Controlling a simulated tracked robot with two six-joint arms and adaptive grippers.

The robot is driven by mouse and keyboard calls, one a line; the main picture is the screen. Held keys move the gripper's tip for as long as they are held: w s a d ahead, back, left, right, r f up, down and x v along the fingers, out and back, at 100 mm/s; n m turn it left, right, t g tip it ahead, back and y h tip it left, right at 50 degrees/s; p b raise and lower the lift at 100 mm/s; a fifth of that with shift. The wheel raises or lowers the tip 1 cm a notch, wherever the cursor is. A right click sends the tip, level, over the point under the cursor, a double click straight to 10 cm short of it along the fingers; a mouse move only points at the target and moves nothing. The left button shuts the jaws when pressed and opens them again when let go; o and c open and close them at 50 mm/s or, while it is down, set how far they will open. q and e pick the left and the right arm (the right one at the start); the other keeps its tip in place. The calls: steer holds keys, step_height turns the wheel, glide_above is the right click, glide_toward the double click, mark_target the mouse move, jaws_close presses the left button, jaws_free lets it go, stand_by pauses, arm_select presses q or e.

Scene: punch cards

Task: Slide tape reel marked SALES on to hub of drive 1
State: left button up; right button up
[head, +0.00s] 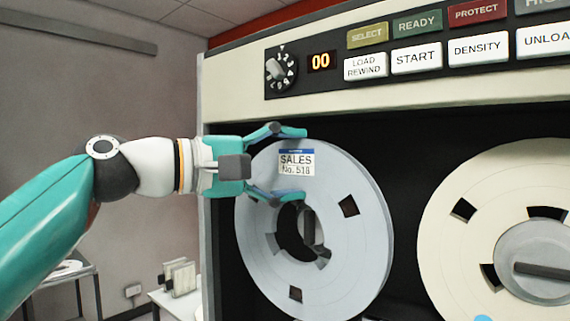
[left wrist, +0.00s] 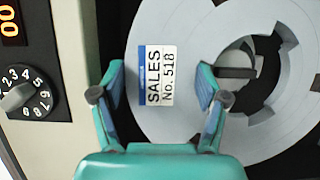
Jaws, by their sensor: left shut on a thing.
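The grey tape reel (head: 350,240) with the SALES No. 518 label (head: 297,163) is upright in front of the left drive position. It also shows in the left wrist view (left wrist: 190,30). My left gripper (head: 292,165) is shut on the reel near its upper rim, with one finger on each side of the label. The hub (head: 309,228) with its dark bar shows through the reel's centre hole, and in the left wrist view (left wrist: 236,72) it looks off-centre in the hole. I cannot tell whether the reel touches the hub. My right gripper is not in view.
A cream reel (head: 450,240) is on the right hub (head: 535,262). Above is a panel with a dial (head: 281,69), a 00 display (head: 321,62) and several buttons. The cabinet's left edge (head: 205,260) is close to my gripper. A white side table (head: 170,300) stands lower left.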

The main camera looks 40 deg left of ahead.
arm_select(q)
steer(key=shift+w+d+r+p, duration=0.1)
steer(key=shift+w+p, duration=0.4)
steer(key=shift+w, duration=1)
steer(key=shift+w+d+p, duration=0.1)
steer(key=shift+w+p, duration=0.4)
steer(key=shift+w, duration=1)
steer(key=o, duration=1.8)
steer(key=shift+c, duration=1)
steer(key=shift+s+a+b, duration=0.15)
steer(key=shift+s+b, duration=0.55)
steer(key=shift+s, duration=1.95)
steer(key=shift+s+a+b, duration=0.15)
steer(key=shift+s+b, duration=0.15)
steer(key=shift+s, duration=2.05)
